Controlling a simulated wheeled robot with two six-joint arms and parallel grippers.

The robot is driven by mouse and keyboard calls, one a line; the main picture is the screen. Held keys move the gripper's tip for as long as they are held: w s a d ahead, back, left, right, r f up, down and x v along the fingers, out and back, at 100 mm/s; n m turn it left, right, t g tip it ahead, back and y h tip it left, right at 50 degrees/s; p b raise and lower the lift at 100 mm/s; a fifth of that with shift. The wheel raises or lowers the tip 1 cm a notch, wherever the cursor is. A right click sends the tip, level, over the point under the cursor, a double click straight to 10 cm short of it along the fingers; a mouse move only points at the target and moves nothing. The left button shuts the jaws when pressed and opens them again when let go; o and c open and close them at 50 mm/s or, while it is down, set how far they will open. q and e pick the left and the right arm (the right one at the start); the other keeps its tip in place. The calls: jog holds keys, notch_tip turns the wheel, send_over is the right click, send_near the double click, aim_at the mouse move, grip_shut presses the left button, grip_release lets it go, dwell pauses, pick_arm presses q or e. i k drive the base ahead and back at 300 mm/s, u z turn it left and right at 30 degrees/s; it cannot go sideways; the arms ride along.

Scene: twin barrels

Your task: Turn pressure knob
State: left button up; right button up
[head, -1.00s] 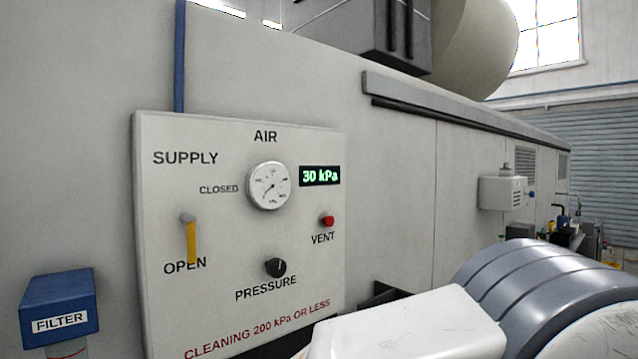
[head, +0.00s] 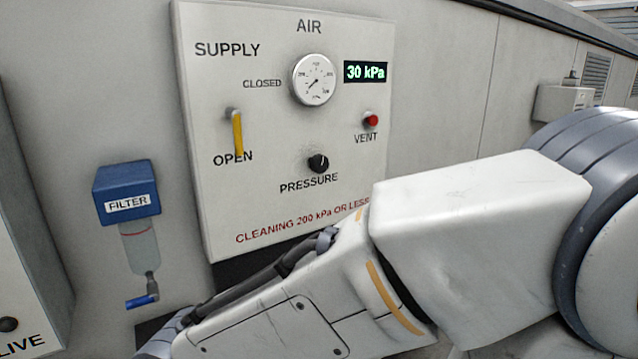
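The black pressure knob (head: 318,163) sits low on the white air panel (head: 290,205), above the word PRESSURE, with a light mark near its top. The round gauge (head: 314,79) is above it, and the green display (head: 366,72) reads 30 kPa. The yellow supply handle (head: 238,133) points down to OPEN. The red vent button (head: 371,120) is at the panel's right. My white arm crosses the lower right of the head view, in front of the panel's lower edge, and does not cover the knob. Neither gripper is in view.
A blue filter (head: 127,190) with a clear bowl and a blue valve lever (head: 142,301) hangs on the wall left of the panel. A white box marked LIVE (head: 22,290) stands at the far left. A grey wall box (head: 563,102) is at the right.

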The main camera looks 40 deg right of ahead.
aim_at(319, 163)
jog(key=k, duration=1.1)
jog(key=z, duration=0.85)
jog(key=i, duration=1)
jog(key=u, duration=0.1)
